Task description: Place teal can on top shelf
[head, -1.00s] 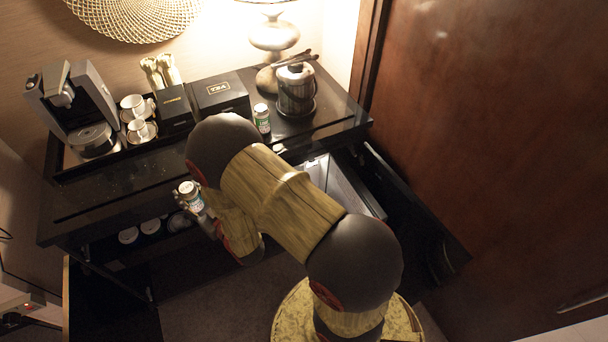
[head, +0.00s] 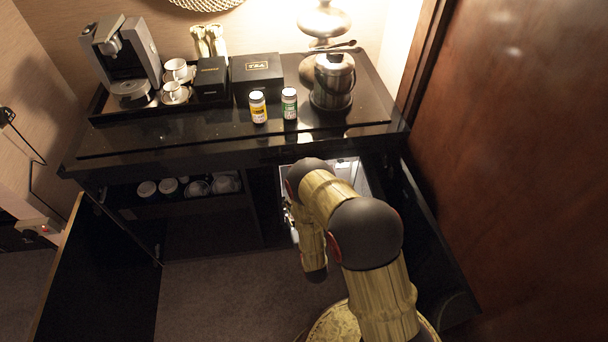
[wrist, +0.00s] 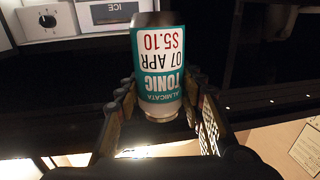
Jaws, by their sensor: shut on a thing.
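The teal can (wrist: 155,85) has a white and teal label reading TONIC and a price of $5.10. In the wrist view it stands between the two fingers of my gripper (wrist: 160,98), which is shut on it. The label lettering appears upside down there. In the head view my gripper (head: 293,225) is low at the front of the open minibar fridge (head: 347,172), below the counter edge. My arm hides most of the fridge inside, and the shelves cannot be made out. A panel with a dial and the word ICE (wrist: 47,20) shows at the wrist view's upper left.
Yellow-labelled (head: 258,107) and green-labelled (head: 289,104) jars stand on the counter (head: 200,135), beside an ice bucket (head: 332,80). A coffee machine (head: 122,60) is at left. An open door (head: 435,235) flanks the fridge at right. Floor in front is clear.

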